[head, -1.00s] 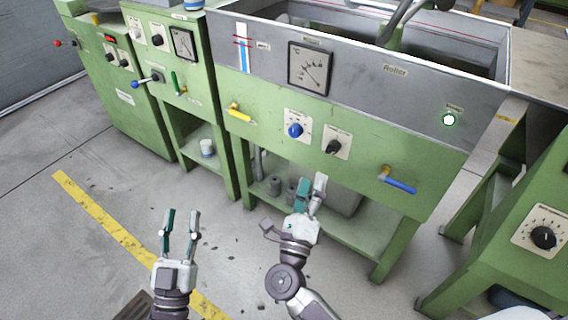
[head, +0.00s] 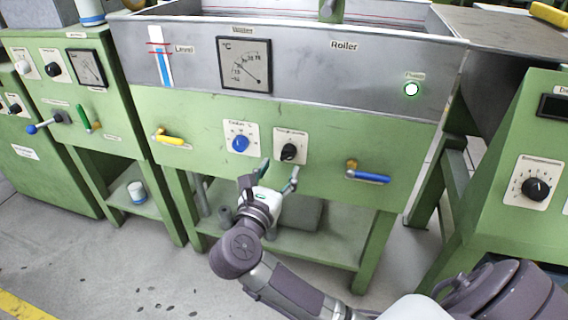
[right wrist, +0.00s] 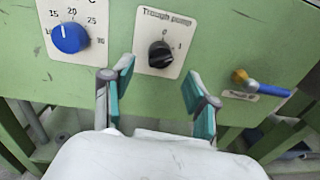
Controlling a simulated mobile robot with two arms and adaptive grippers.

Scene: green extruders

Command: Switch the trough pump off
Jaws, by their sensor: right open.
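The trough pump switch is a black rotary knob (head: 289,152) on a white plate with 0 and 1 marks, on the green front panel below the trough. It also shows in the right wrist view (right wrist: 160,54), where the plate's label reads roughly "trough pump". My right gripper (head: 280,176) is open and empty, just below and in front of the knob. In the right wrist view its teal-padded fingers (right wrist: 158,92) stand apart to either side, with the knob seen beyond the gap. A lit green-white indicator (head: 411,89) is on the trough wall at right. My left gripper is not in view.
A blue temperature knob (head: 240,144) sits just left of the pump knob. A blue-handled valve (head: 368,176) sticks out at right, and a yellow-handled valve (head: 170,138) at left. A green cabinet (head: 510,190) stands at far right.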

